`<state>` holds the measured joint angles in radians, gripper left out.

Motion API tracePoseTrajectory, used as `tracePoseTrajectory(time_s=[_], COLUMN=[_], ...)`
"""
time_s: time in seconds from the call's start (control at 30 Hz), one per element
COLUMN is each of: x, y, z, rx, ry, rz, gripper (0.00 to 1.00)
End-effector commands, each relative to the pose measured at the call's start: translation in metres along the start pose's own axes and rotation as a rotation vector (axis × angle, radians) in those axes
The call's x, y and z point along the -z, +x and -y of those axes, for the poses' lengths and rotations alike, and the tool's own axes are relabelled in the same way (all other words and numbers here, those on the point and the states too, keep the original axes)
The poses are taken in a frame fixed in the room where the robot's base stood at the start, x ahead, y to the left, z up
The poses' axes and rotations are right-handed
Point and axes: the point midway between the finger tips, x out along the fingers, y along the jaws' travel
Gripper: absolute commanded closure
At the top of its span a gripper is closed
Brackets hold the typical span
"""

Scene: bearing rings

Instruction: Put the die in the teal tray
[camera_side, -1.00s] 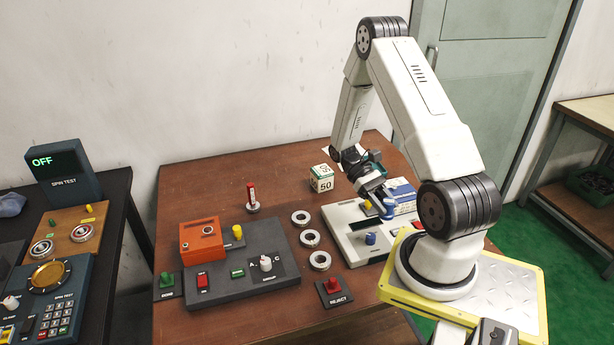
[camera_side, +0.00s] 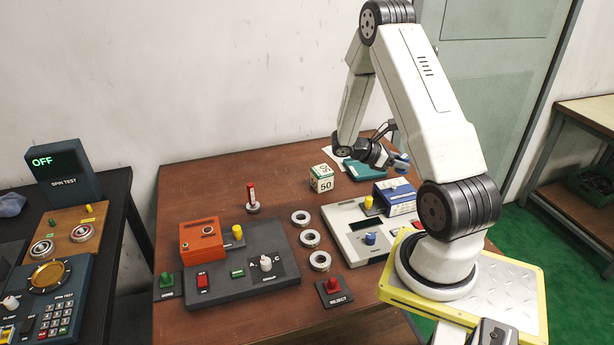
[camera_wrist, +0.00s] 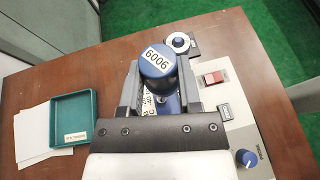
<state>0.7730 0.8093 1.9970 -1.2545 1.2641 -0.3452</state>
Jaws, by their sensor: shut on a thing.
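My gripper (camera_wrist: 160,84) is shut on the die (camera_wrist: 157,61), a blue round part with a white label reading 6006. The die stands between the two dark fingers, and its lower part is partly hidden by them. In the side view my gripper (camera_side: 391,160) holds the die (camera_side: 402,163) above the back right of the brown table, clear of the surface. The teal tray (camera_wrist: 94,127) lies to the left of the gripper in the wrist view, with a small label on its front and nothing in it. It is partly hidden behind my arm in the side view (camera_side: 368,173).
A white cube marked 50 (camera_side: 321,178) stands left of the tray. White paper (camera_wrist: 30,135) lies beside the tray. A blue box (camera_side: 396,203) and a pale control panel (camera_side: 352,218) are in front. Several metal rings (camera_side: 311,239) lie mid-table.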

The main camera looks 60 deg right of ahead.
Motion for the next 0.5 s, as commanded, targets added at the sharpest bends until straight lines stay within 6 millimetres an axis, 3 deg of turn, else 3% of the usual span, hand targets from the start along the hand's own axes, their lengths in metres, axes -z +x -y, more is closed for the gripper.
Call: tracePoseTrajectory(time_s=[0.3, 0.5], x=[-0.016, -0.022], y=[-0.009, -0.018], z=[-0.050, -0.072], rx=[-0.296, -0.429], ry=[-0.121, -0.176], rz=[0.000, 0.000], gripper=[1.00, 1.00])
